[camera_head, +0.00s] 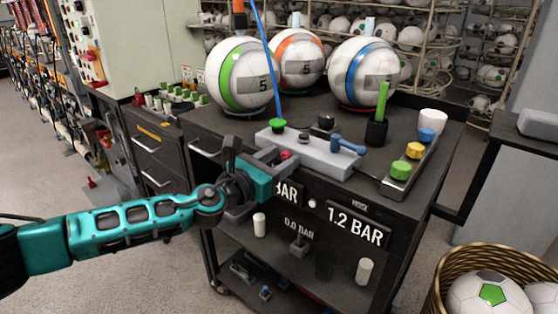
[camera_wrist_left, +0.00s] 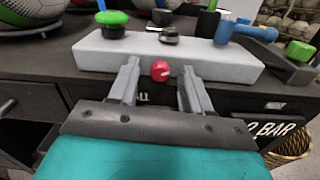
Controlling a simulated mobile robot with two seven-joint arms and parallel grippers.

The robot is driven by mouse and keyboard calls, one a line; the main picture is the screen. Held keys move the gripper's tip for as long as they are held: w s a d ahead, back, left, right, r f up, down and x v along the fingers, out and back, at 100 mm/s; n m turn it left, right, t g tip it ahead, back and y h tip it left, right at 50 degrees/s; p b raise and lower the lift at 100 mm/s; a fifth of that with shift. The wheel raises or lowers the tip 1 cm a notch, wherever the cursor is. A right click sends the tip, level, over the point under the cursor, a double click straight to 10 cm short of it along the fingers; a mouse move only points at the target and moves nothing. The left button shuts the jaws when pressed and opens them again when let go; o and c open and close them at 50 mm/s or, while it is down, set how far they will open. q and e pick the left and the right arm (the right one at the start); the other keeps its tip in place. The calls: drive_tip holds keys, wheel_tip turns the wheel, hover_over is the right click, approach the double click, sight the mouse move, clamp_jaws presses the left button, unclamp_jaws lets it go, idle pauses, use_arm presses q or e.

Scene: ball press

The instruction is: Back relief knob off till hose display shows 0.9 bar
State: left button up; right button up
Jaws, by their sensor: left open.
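A small red knob (camera_head: 285,155) sits on the front face of a light grey block (camera_head: 325,157) on the black cart; I take it for the relief knob. It also shows in the left wrist view (camera_wrist_left: 160,71). My left gripper (camera_head: 279,160) is open, its fingers (camera_wrist_left: 160,78) on either side of the knob with gaps visible. Whether the fingertips reach past the knob is unclear. A display (camera_head: 354,224) on the cart's front reads 1.2 BAR, under a small label that looks like HOSE. My arm partly hides another BAR display (camera_head: 287,191).
The block carries a green knob (camera_head: 278,125), a black fitting and a blue lever (camera_head: 347,147). A blue hose rises behind it. Several balls (camera_head: 240,76) stand behind. A tray with coloured caps (camera_head: 405,168) is at right. A lower display reads 0.0 BAR (camera_head: 299,228).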

use_arm(q)
drive_tip(key=shift+c, duration=0.2)
clamp_jaws()
drive_tip(key=shift+n, duration=0.7)
drive_tip(key=shift+o, duration=0.2)
unclamp_jaws()
drive_tip(key=v, duration=1.2)
drive_tip(key=shift+s+a, duration=0.2)
drive_tip(key=shift+s, duration=0.15)
